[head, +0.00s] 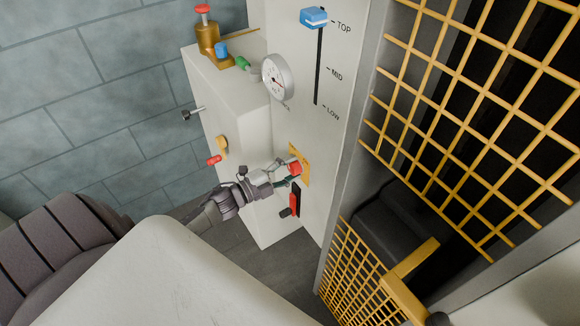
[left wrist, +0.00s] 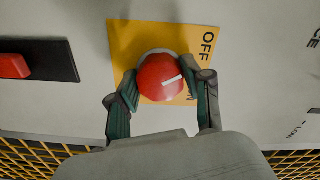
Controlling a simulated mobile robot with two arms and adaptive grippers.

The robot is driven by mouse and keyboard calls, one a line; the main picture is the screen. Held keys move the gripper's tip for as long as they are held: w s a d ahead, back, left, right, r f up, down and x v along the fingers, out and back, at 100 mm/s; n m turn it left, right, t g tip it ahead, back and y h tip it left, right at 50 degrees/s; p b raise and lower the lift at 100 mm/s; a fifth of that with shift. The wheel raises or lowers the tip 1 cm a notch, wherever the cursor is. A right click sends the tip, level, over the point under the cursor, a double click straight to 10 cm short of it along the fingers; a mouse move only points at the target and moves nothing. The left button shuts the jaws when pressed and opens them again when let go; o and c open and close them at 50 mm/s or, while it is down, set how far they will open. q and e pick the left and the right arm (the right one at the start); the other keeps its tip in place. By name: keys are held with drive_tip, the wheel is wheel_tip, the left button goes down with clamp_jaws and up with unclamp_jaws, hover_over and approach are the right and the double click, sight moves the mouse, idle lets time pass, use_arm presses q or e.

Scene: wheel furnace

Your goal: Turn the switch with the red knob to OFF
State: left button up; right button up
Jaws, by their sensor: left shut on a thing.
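The red knob (head: 295,168) sits on a yellow plate (head: 305,163) on the white front panel. The left wrist view shows the red knob (left wrist: 160,77) from above, with a white mark pointing right, between the OFF lettering at the plate's upper right and partly hidden lettering below it. My left gripper (head: 289,173) is at the knob. In the left wrist view my left gripper (left wrist: 167,82) has a finger on each side of the knob and is shut on it.
A red-handled switch on a black base (head: 295,202) is just below the knob. Above are a round gauge (head: 277,78) and a blue slider (head: 315,17). A yellow grid (head: 480,110) stands to the right. Red and yellow fittings (head: 215,160) project from the cabinet's left side.

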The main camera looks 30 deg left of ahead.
use_arm(q)
drive_tip(key=shift+n, duration=0.4)
drive_tip(key=o, duration=1.1)
drive_tip(key=shift+o, duration=0.2)
drive_tip(key=v, duration=1.2)
drive_tip(key=shift+f, duration=0.1)
